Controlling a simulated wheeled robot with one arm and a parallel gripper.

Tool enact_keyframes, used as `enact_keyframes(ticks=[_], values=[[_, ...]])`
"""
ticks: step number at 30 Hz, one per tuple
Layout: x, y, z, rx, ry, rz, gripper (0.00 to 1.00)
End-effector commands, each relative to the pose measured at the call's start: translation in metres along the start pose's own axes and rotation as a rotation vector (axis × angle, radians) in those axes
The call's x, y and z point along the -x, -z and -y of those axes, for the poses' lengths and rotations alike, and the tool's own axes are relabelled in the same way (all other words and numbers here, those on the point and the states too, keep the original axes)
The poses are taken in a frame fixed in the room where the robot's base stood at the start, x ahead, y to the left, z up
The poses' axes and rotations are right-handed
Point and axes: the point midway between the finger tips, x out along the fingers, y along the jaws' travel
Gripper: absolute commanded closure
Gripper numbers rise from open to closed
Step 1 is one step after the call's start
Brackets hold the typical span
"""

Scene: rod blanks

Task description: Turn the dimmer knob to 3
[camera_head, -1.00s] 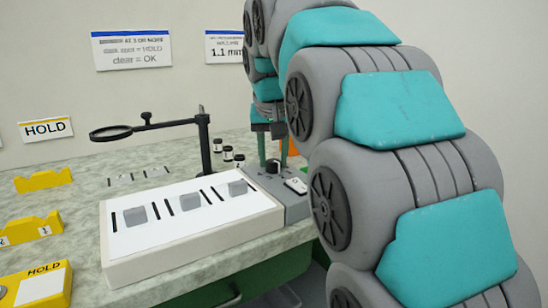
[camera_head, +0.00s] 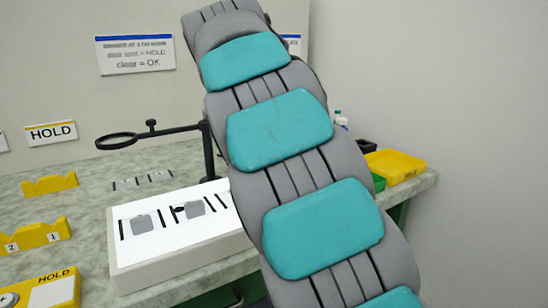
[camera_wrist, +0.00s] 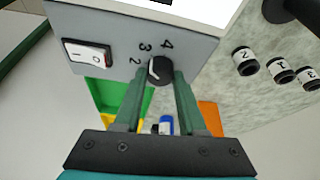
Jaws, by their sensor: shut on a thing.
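The dimmer knob (camera_wrist: 161,69) is a small black knob on the grey panel (camera_wrist: 112,25) in the wrist view. Numbers 2, 3 and 4 are printed around it. A pale mark shows on the left part of the knob; I cannot tell exactly which number it points at. My gripper (camera_wrist: 160,77) is shut on the knob, with one green finger on each side. In the head view my arm hides the gripper, the knob and the panel. The light box (camera_head: 178,262) has a lit white top with grey blanks and black rods on it.
A white rocker switch (camera_wrist: 87,54) sits left of the knob on the panel. Several black-and-white numbered vials (camera_wrist: 280,70) stand at the right. A magnifier (camera_head: 117,141) on a black stand is behind the light box. A yellow bin (camera_head: 397,166) is at the right.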

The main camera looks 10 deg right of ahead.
Motion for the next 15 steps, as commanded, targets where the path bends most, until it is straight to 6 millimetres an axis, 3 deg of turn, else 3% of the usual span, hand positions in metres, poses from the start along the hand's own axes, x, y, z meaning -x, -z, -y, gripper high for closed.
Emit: enact_keyframes(ticks=[15], values=[[-0.0003,0.0,0.0016,-0.129,-0.053,0.001,1.0]])
